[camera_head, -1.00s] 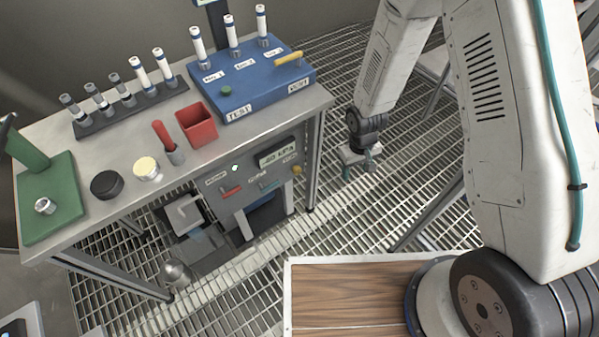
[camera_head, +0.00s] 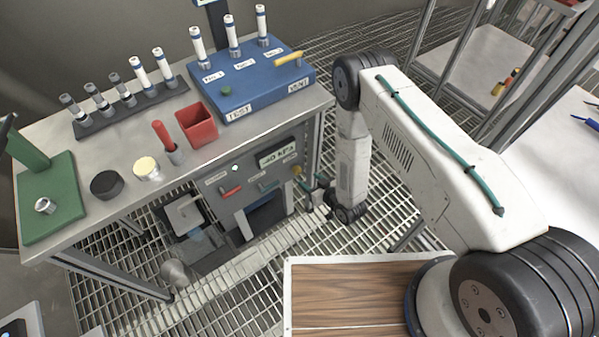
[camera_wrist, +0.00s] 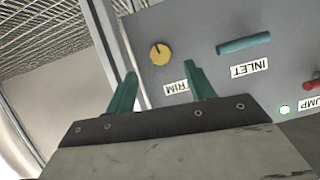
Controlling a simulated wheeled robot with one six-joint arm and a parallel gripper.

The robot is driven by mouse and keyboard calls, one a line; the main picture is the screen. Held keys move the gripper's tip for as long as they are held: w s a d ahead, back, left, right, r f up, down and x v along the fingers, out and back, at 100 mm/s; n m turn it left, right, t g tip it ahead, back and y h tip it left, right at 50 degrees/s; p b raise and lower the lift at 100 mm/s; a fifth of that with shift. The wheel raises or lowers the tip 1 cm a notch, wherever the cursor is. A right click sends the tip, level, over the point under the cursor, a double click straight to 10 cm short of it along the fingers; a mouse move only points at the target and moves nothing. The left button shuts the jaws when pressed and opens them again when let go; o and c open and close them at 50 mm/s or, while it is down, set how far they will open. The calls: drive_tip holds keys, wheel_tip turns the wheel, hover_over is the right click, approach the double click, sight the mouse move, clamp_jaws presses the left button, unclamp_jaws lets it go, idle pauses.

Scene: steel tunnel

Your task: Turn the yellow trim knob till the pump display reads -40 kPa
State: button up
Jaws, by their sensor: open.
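The yellow trim knob (camera_head: 297,170) is on the right end of the grey pump panel. It also shows in the wrist view (camera_wrist: 160,53), with a dark mark on its face, above the TRIM label. My gripper (camera_head: 318,186) is just right of the knob in the head view. In the wrist view my gripper (camera_wrist: 160,75) has its green fingers apart and empty. The knob appears beyond the fingertips, between their lines, and I see no contact. The pump display (camera_head: 277,153) shows a kPa reading, but its digits are too small to read surely.
The bench leg (camera_head: 315,150) stands close by my gripper. A blue valve box (camera_head: 265,92) sits on the bench above.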

sight(298, 172)
drive_tip(key=x, duration=0.7)
drive_tip(key=shift+w+a, duration=0.2)
drive_tip(key=shift+w, duration=0.2)
drive_tip(key=shift+r, duration=0.1)
drive_tip(key=c, duration=1)
